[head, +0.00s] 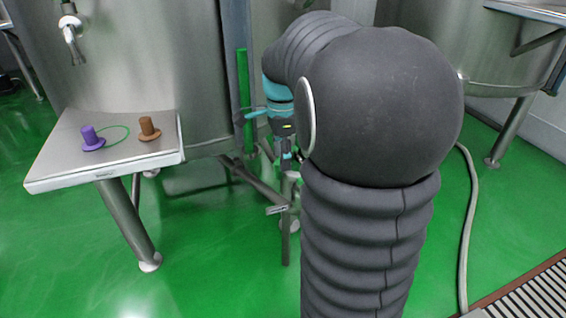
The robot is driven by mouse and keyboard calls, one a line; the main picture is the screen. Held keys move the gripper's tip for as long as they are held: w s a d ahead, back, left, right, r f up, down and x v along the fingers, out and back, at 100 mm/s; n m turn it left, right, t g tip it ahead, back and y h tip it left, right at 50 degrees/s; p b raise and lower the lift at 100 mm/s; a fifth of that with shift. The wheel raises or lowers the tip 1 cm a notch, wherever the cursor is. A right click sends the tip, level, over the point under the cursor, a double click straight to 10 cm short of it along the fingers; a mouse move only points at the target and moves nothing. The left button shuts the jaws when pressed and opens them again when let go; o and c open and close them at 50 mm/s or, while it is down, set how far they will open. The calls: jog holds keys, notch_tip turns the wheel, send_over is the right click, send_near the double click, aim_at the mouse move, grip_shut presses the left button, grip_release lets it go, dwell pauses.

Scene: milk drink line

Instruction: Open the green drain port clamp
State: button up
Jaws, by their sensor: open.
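My gripper (287,158) is small in the middle of the head view, dark, pointing down below the turquoise wrist of my arm. It is open, but its fingertips are partly lost against the metal fittings behind. It is just above a vertical steel pipe (285,240) by the tank leg. A small pale metal lever or fitting (276,210) sticks out left from this pipe, below the gripper. I cannot make out a green clamp on the drain port. My arm covers the area to the right of the pipe. I cannot tell whether the gripper touches anything.
A steel shelf (62,170) at left holds a purple plug (91,138), a brown plug (149,128) and a thin green ring (122,128). Large steel tanks (150,60) stand behind. A grey hose (470,220) and floor grating (530,295) lie right. Green floor is clear at front left.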

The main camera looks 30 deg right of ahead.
notch_tip(320, 180, up, 9)
dwell(0.3)
